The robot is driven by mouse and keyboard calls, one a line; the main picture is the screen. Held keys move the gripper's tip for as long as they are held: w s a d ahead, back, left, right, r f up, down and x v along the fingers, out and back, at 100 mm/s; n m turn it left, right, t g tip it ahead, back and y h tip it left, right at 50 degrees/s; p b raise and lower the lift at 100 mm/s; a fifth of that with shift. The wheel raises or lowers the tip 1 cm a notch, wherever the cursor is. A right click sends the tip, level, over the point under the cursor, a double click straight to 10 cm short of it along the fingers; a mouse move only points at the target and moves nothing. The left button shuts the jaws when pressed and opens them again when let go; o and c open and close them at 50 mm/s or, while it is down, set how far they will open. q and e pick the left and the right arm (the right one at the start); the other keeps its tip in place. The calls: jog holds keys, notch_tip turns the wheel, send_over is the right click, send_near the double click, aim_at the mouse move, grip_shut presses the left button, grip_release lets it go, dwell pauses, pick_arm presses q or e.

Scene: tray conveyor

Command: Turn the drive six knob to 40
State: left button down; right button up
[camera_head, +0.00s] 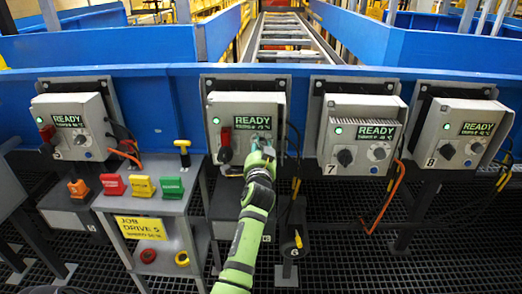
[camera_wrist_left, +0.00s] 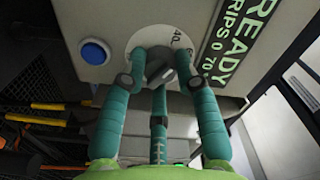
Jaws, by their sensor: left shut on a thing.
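The drive six box (camera_head: 219,111) is the second grey box from the left, between the boxes marked 5 and 7. Its screen (camera_head: 246,123) reads READY. My left gripper (camera_head: 262,146) reaches its right-hand dial and hides most of it. In the left wrist view my left gripper (camera_wrist_left: 168,62) is shut on the grey knob (camera_wrist_left: 161,76), with teal fingers at both sides and one below. The white dial plate (camera_wrist_left: 147,37) shows a 40 near its upper right edge. The knob's exact pointing direction is hard to read. My right gripper is not in view.
A blue button (camera_wrist_left: 95,51) sits left of the dial. A red handle (camera_head: 225,137) is on the box's left. Drive boxes 5 (camera_head: 90,112), 7 (camera_head: 362,107) and 8 (camera_head: 460,115) stand alongside. A stand with coloured blocks carries a yellow job card (camera_head: 142,228).

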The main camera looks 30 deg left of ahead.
pick_arm(q)
jog(key=shift+d+n, duration=0.15)
jog(key=shift+n, duration=0.55)
jog(key=shift+r, duration=0.1)
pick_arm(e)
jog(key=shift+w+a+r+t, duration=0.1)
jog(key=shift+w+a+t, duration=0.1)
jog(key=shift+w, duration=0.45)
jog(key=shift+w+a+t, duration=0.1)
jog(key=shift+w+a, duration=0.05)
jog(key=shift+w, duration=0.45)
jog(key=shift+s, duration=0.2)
pick_arm(q)
jog(key=c, duration=0.9)
grip_release()
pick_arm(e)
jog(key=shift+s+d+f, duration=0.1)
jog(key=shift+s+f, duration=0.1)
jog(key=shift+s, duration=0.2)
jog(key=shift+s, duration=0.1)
pick_arm(q)
jog(key=v, duration=0.7)
jog(key=shift+s+d, duration=0.1)
jog(key=shift+s, duration=0.15)
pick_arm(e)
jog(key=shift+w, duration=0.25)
